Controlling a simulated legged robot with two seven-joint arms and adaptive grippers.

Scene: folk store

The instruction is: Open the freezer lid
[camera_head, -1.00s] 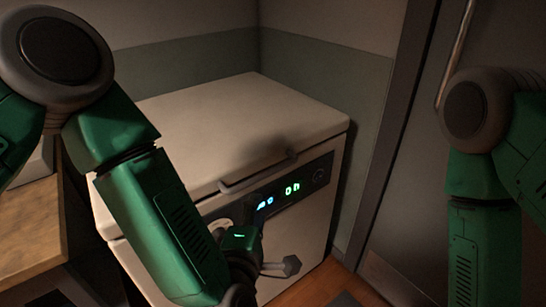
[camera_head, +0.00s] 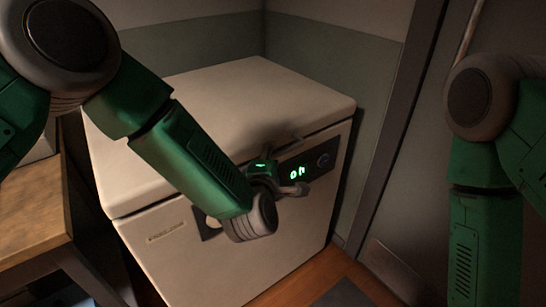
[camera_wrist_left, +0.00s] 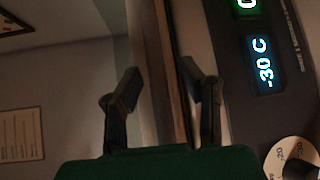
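The freezer (camera_head: 270,265) is a white chest standing against the wall, and its lid (camera_head: 220,100) is closed. The lid handle (camera_head: 292,138) runs along the front edge, partly hidden behind my left gripper (camera_head: 277,158). That gripper is at the front of the freezer, just below the lid edge and beside the control panel (camera_head: 320,162). In the left wrist view my left gripper (camera_wrist_left: 163,92) has its two fingers apart, with a long brownish edge between them. I cannot tell whether they touch it. My right arm hangs at the right; its gripper is out of view.
A wooden table (camera_head: 30,210) stands left of the freezer. A dark door frame (camera_head: 395,130) and door are close on the right. The lid top is bare. The wrist view shows the lit display (camera_wrist_left: 264,65) reading -30 C.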

